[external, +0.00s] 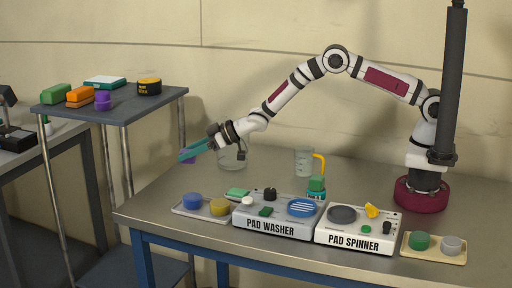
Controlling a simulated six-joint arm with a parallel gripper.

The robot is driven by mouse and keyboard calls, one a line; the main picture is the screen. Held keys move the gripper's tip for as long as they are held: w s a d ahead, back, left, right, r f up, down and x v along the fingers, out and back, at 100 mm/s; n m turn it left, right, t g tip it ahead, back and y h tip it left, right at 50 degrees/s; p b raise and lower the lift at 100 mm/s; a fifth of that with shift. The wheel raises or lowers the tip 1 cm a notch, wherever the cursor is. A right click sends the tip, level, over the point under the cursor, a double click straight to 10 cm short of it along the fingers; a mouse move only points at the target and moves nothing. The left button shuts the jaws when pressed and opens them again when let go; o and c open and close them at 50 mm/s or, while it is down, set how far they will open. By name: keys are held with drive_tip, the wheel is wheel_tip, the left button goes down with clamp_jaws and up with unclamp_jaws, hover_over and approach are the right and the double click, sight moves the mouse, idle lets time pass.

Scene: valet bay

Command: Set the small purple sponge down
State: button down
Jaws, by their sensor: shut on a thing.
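The fingers hide the rest of the sponge.
The cart top holds green, orange and purple pieces (103,102), a teal-and-white box (105,82) and a black-and-yellow round tin (149,87). A glass jar (232,156) stands behind my gripper. The pad washer (277,226), pad spinner (357,240) and trays (205,212) line the bench front.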

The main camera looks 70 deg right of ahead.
sight(191, 187)
wheel_tip(191, 187, down, 8)
drive_tip(key=shift+c, duration=1.9)
unclamp_jaws()
drive_tip(key=shift+f, duration=0.1)
drive_tip(key=shift+s+r, duration=0.15)
drive_tip(key=shift+r, duration=0.05)
drive_tip(key=v, duration=1.2)
drive_tip(key=shift+f, duration=0.1)
